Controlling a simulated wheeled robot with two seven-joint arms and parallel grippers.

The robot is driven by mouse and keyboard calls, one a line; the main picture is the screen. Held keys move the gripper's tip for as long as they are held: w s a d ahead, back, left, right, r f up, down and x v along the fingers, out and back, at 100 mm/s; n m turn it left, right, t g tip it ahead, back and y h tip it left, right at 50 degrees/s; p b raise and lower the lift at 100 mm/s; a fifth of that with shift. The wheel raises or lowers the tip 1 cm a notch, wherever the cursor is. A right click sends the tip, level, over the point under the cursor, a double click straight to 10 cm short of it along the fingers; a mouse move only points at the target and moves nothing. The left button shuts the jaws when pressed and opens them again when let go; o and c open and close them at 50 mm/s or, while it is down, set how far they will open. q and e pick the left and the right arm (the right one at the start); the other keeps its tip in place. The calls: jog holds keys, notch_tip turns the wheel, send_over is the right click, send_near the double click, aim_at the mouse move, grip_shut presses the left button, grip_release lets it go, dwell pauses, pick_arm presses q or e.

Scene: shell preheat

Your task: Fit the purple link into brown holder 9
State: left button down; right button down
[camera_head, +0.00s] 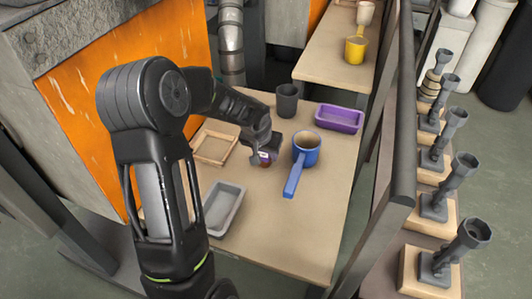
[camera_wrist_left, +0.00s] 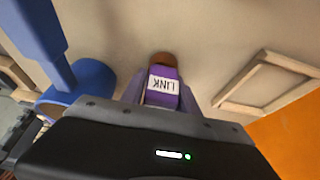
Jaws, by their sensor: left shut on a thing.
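The purple link (camera_wrist_left: 163,88) carries a white label reading LINK in the left wrist view, with a brown rounded end beyond it. I cannot tell whether that brown part belongs to the link. My left gripper (camera_head: 264,153) is shut on the link, low over or at the tan table; any gap beneath is unclear. The link (camera_head: 266,159) shows only as a small purple and white patch in the head view, mostly hidden by the fingers. No brown holder marked 9 can be made out. My right gripper is not in view.
A blue pan (camera_head: 307,150) stands right of the gripper, its handle toward the front. A wooden frame (camera_head: 198,153) and grey tray (camera_head: 211,225) lie left; a dark cup (camera_head: 287,91) and purple tray (camera_head: 340,129) stand behind. Grey stands (camera_head: 432,210) on wooden blocks line the right.

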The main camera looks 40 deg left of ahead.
pick_arm(q)
jog(key=shift+f, duration=0.15)
jog(key=c, duration=0.9)
grip_release()
jog(key=shift+r, duration=0.2)
jog(key=shift+r, duration=0.2)
jog(key=p+v, duration=0.1)
jog(key=v, duration=1)
jog(key=shift+s+r, duration=0.15)
jog(key=shift+r, duration=0.15)
jog(key=shift+d, duration=0.1)
